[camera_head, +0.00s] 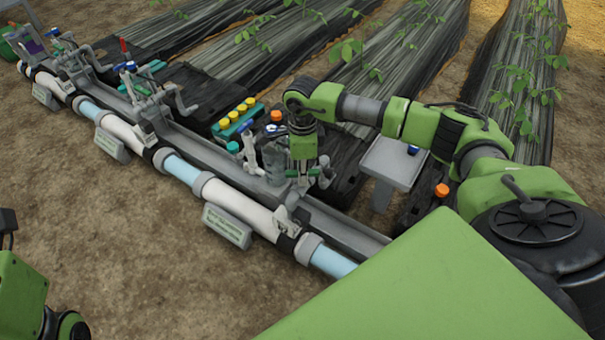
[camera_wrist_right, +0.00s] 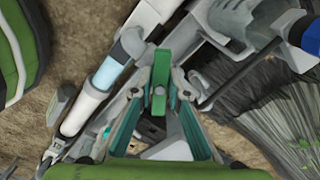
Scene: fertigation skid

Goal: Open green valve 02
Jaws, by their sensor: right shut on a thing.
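My right gripper (camera_head: 303,184) reaches down over the near end of the pipe skid. In the right wrist view its fingers (camera_wrist_right: 160,92) are closed on a short green valve handle (camera_wrist_right: 160,76), which stands between the fingertips. In the head view the gripper hides most of this handle and the fitting under it. I cannot read a number on the valve. My left gripper is not in view; only a green part of my left arm shows at the lower left.
A white and blue pipe (camera_head: 245,208) runs diagonally along the skid, with label plates (camera_head: 228,225) on its near side. Yellow-capped bottles (camera_head: 236,116) and an orange-capped container (camera_head: 277,117) stand behind it. A small grey table (camera_head: 393,163) is to the right. Bare soil lies in front.

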